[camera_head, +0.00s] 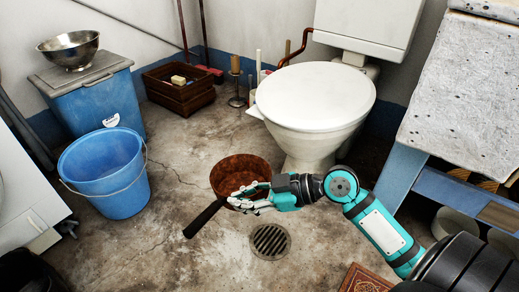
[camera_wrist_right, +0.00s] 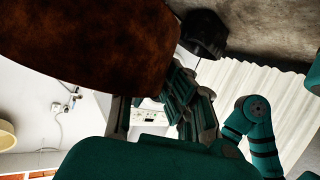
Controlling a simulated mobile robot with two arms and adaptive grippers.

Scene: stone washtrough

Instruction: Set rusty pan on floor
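The rusty pan (camera_head: 240,168) is round and brown, with a long black handle (camera_head: 205,217) pointing to the lower left in the head view. My right gripper (camera_head: 232,197) reaches in from the right, its fingers converging on the pan where the handle begins. It looks shut there. In the right wrist view the pan's brown surface (camera_wrist_right: 85,45) fills the upper left, and the fingers (camera_wrist_right: 185,95) reach toward the black handle (camera_wrist_right: 203,35). The concrete floor (camera_head: 180,250) lies beneath; I cannot tell whether the pan touches it. My left gripper is not in view.
A round drain grate (camera_head: 270,241) lies just below the pan. A toilet (camera_head: 315,105) stands behind it, and a blue bucket (camera_head: 105,175) to the left. A wooden crate (camera_head: 180,95) and candle holder (camera_head: 237,85) stand at the back. Bare floor lies between bucket and pan.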

